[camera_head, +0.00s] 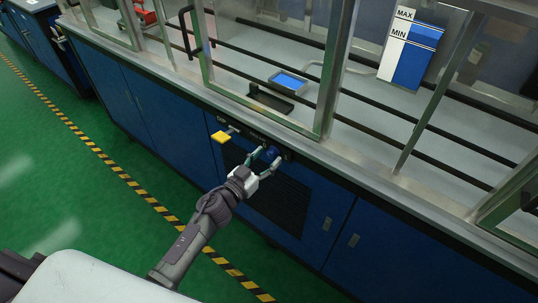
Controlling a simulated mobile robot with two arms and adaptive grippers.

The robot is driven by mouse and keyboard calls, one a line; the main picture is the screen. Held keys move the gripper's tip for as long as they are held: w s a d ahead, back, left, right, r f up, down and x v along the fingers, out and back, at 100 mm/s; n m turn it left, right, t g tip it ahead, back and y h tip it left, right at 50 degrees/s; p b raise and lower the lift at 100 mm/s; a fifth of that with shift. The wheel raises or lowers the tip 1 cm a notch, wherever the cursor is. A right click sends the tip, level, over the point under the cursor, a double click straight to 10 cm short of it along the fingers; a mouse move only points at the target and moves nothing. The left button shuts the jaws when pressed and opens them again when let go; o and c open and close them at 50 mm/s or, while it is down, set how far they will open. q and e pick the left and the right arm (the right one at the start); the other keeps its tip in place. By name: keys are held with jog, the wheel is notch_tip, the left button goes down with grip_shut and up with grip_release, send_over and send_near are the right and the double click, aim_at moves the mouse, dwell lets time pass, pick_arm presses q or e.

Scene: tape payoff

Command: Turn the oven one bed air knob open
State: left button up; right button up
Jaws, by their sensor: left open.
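A small round blue knob (271,152) sits on the dark control strip (287,155) along the front of the blue cabinet, below the glass enclosure. It is most likely the bed air knob, but no label is readable. My left gripper (266,158) is open in front of the strip, with its two fingers on either side of the blue knob. I cannot tell whether the fingers touch it. My right gripper is not in view.
A metal-framed enclosure (325,95) with a vertical handle stands above the cabinet. Inside are a blue-filled tray (289,82) and a MAX/MIN level gauge (411,50). A dark vent (280,203) lies below the strip. The green floor (70,190) is clear.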

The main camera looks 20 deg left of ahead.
pick_arm(q)
jog(key=shift+w+d, duration=0.25)
jog(key=shift+w, duration=0.45)
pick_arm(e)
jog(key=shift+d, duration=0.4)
pick_arm(q)
grip_shut()
